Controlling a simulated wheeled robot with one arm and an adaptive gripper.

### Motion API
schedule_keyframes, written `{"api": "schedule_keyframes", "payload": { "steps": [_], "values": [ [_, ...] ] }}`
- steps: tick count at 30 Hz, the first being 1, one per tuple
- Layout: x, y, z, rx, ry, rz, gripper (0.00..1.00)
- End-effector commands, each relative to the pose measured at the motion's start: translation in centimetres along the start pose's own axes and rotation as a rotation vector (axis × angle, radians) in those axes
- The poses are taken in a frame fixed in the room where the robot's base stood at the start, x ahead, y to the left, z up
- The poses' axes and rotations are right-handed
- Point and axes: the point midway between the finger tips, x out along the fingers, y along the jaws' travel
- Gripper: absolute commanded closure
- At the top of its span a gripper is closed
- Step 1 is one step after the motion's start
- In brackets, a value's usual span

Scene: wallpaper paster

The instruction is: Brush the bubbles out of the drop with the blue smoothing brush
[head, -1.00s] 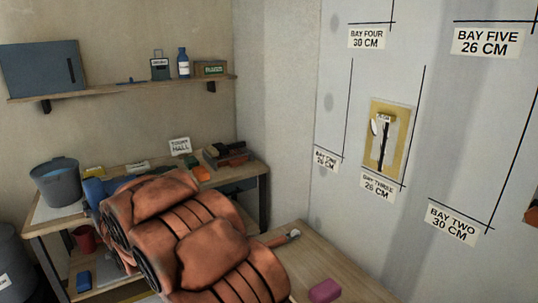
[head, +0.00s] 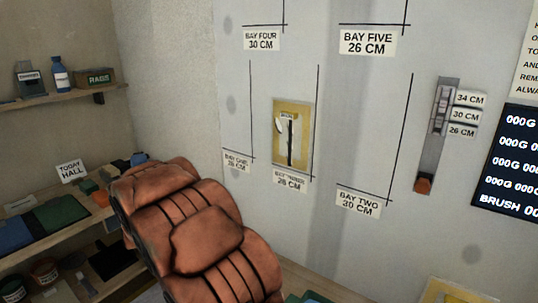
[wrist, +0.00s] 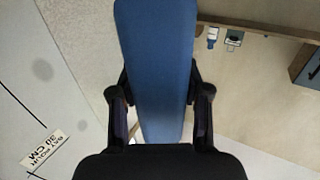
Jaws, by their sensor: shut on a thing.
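The blue smoothing brush (wrist: 158,70) fills the middle of the wrist view, standing lengthwise between the two fingers of my gripper (wrist: 160,105). The fingers are shut on it, and its far end runs out of the picture. The grey wall (head: 340,130) carries black bay lines and labels. Round grey patches (head: 231,105) show on it; I cannot tell whether they are bubbles. No drop can be clearly told apart from the wall.
A yellow-bordered panel (head: 277,140) is on the wall at bay three. A vertical gauge (head: 438,130) with an orange piece at its foot is right of bay two. A shelf (head: 50,99) and a cluttered bench (head: 75,230) stand left. A dark board (head: 508,160) hangs far right.

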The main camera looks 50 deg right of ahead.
Motion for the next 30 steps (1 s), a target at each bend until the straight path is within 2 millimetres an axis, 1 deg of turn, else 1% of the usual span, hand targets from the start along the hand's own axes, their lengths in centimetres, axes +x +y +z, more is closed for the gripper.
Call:
{"api": "schedule_keyframes", "payload": {
  "steps": [1, 2, 3, 5, 6, 8, 9, 11, 12, 14, 15, 17, 18, 21, 24, 27, 30],
  "values": [
    [0.3, 2.6, -0.9, 0.001, 0.001, 0.059, 0.95],
    [0.5, 4.0, -1.1, 0.002, 0.0, 0.093, 0.95],
    [0.6, 5.9, -1.3, 0.001, -0.001, 0.139, 0.95],
    [0.6, 8.8, -1.7, 0.002, -0.003, 0.207, 0.95],
    [0.5, 10.8, -1.9, 0.003, -0.004, 0.254, 0.95],
    [0.2, 13.6, -2.1, 0.004, -0.006, 0.323, 0.95],
    [0.0, 15.5, -2.3, 0.004, -0.006, 0.37, 0.95],
    [-0.5, 18.4, -2.6, 0.005, -0.006, 0.442, 0.95],
    [-0.9, 20.3, -2.7, 0.005, -0.006, 0.49, 0.95],
    [-1.7, 23.0, -2.9, 0.005, -0.007, 0.561, 0.95],
    [-2.3, 24.8, -2.9, 0.005, -0.009, 0.608, 0.95],
    [-3.3, 27.5, -3.0, 0.005, -0.011, 0.68, 0.95],
    [-4.1, 29.2, -3.1, 0.006, -0.01, 0.728, 0.95],
    [-6.1, 33.1, -3.1, 0.005, -0.012, 0.841, 0.95],
    [-8.1, 36.3, -3.1, 0.008, -0.012, 0.936, 0.95],
    [-9.7, 38.5, -3.1, 0.007, -0.01, 1.009, 0.95],
    [-10.8, 39.7, -2.9, 0.009, -0.011, 1.052, 0.95]
  ]
}}
